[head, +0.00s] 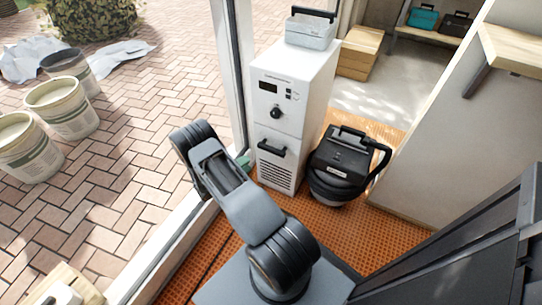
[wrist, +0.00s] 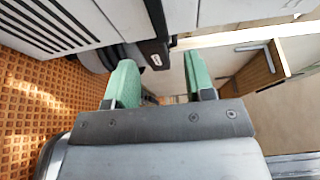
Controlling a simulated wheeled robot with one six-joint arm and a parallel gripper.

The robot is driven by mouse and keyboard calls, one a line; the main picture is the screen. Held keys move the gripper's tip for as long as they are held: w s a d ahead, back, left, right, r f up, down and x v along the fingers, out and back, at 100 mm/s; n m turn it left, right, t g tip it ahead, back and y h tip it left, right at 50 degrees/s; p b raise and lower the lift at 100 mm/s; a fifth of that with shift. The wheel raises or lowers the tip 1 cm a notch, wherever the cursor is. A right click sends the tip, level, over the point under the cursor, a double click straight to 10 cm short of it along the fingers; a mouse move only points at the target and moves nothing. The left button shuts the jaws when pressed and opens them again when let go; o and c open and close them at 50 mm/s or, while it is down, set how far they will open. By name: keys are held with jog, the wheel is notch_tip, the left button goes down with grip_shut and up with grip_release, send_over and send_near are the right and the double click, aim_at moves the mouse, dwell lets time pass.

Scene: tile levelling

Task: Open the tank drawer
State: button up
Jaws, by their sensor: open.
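The tank drawer is the lower front of the tall white machine (head: 292,112), with a black bar handle (head: 272,149) above a grille. The drawer looks closed. In the wrist view a black bar (wrist: 156,28), apparently this handle, runs down from the white front toward the space between the fingertips. My gripper (wrist: 159,62) is open, its two green fingers apart on either side of the bar's lower end. Contact cannot be told. In the head view my arm hides most of the gripper; a bit of green (head: 243,162) shows left of the machine's front.
A black vacuum (head: 340,172) stands close to the right of the machine. A grey bin (head: 311,32) sits on top. The window frame (head: 236,70) is close on the left. Orange matting (head: 335,238) covers the floor in front.

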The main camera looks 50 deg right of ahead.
aim_at(269, 151)
jog(key=d+b, duration=0.1)
jog(key=d, duration=0.3)
jog(key=s+d+b, duration=0.1)
jog(key=d, duration=0.3)
jog(key=s+d+b, duration=0.1)
jog(key=d, duration=0.3)
jog(key=shift+f, duration=0.4)
jog(key=shift+d+r+b, duration=0.1)
jog(key=shift+d+b, duration=0.2)
jog(key=shift+d, duration=0.45)
jog(key=shift+c, duration=0.2)
grip_shut()
